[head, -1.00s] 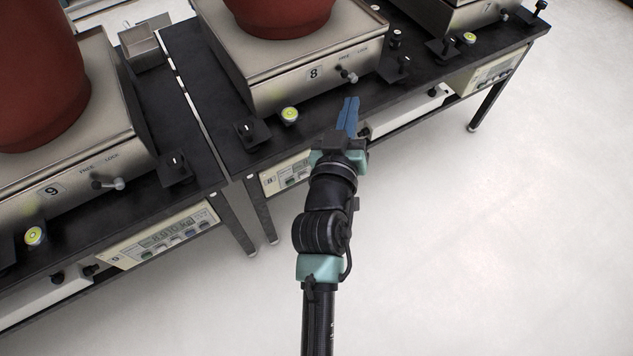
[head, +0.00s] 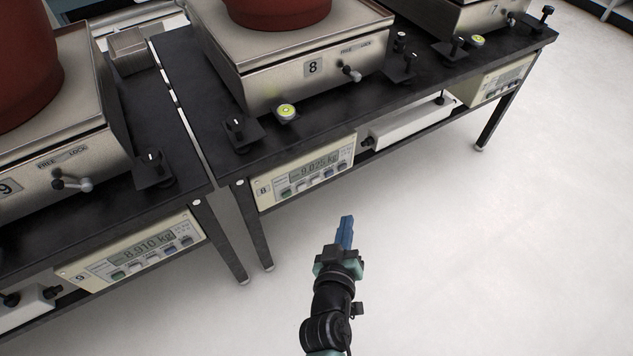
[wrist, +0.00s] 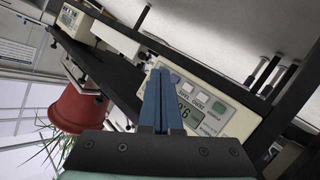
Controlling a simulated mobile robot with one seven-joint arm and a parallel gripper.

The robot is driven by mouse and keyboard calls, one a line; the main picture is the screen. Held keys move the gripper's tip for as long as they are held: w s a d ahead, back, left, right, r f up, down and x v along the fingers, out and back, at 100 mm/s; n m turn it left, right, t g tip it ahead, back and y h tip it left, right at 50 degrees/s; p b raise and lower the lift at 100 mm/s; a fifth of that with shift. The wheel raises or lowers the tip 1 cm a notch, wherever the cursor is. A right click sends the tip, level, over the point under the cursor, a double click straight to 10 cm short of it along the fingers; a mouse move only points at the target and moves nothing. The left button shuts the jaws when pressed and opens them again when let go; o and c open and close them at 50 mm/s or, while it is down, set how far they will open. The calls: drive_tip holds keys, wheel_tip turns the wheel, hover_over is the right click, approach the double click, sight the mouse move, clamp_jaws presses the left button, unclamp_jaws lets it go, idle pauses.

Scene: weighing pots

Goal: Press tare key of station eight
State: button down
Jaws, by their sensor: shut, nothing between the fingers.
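Station eight's cream panel (head: 262,190) sits under the front edge of the black table. Its display (head: 318,163) reads 9.025 kg. Below the display is a row of small keys with a green key (head: 286,194) at the left, pale keys (head: 308,184) in the middle and blue at the right.
Station eight's scale (head: 300,70) bears a red-brown pot (head: 275,12) above the panel. Station nine's panel (head: 130,262), reading 8.910 kg, is at the left. A white box (head: 412,127) hangs right of panel eight. Table legs (head: 220,240) stand at left; the floor at right is clear.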

sight(316, 181)
drive_tip(key=shift+w, duration=0.1)
drive_tip(key=w+a+b, duration=0.3)
drive_tip(key=w+a, duration=0.2)
drive_tip(key=w, duration=0.2)
idle(0.4)
drive_tip(key=shift+a, duration=0.15)
idle(1.7)
drive_tip(key=shift+w+a+b, duration=0.2)
drive_tip(key=shift+w+b, duration=0.1)
drive_tip(key=shift+w, duration=0.05)
drive_tip(key=shift+w+a+b, duration=0.25)
drive_tip(key=shift+w+b, duration=0.05)
drive_tip(key=shift+w, duration=0.05)
idle(0.7)
idle(0.3)
drive_tip(key=shift+s+d+p, duration=0.4)
drive_tip(key=shift+s+d, duration=0.05)
drive_tip(key=shift+s, duration=0.25)
